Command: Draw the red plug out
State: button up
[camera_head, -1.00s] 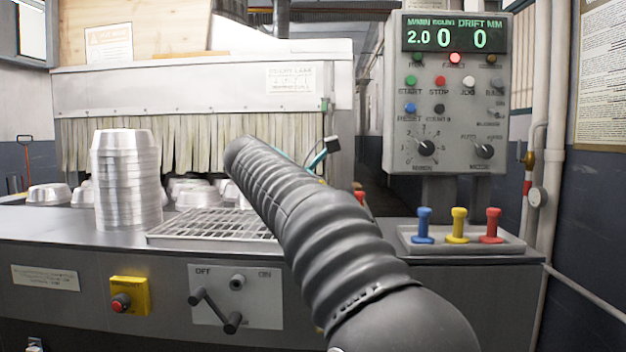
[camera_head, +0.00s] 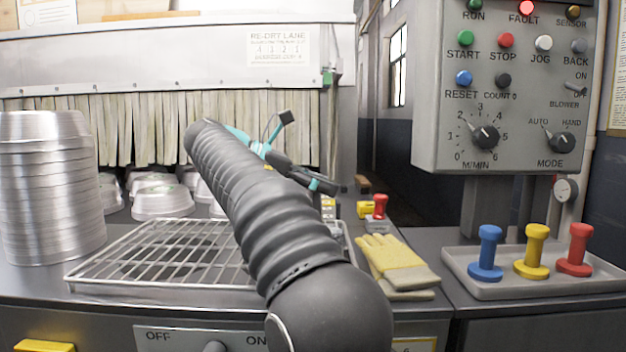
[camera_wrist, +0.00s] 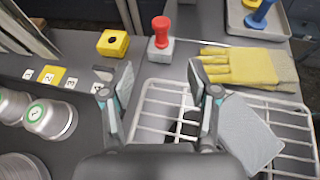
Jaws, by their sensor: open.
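A red plug (camera_head: 380,205) stands upright in a small grey block (camera_head: 379,226) on the bench, right of my arm. In the wrist view the red plug (camera_wrist: 160,30) and its block (camera_wrist: 160,51) are at the top, beyond the fingertips. My gripper (camera_wrist: 160,82) is open and empty, apart from the plug, with the wire rack below it. In the head view my gripper (camera_head: 290,168) is partly hidden by my arm. Another red plug-shaped piece (camera_head: 575,251) stands in a grey tray (camera_head: 470,283) at right, beside yellow (camera_head: 533,252) and blue (camera_head: 487,254) ones.
A yellow box (camera_wrist: 113,43) sits just left of the plug block. Yellow gloves (camera_head: 392,263) lie on its right. A wire rack (camera_head: 160,262) covers the bench front. A tall pan stack (camera_head: 50,190) stands left, and a control box (camera_head: 508,90) hangs above the tray.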

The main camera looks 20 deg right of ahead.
aim_at(380, 202)
jog(key=b+x, duration=0.1)
jog(key=x, duration=1.2)
jog(key=shift+s+d+f, duration=0.1)
jog(key=shift+d, duration=0.15)
grip_shut()
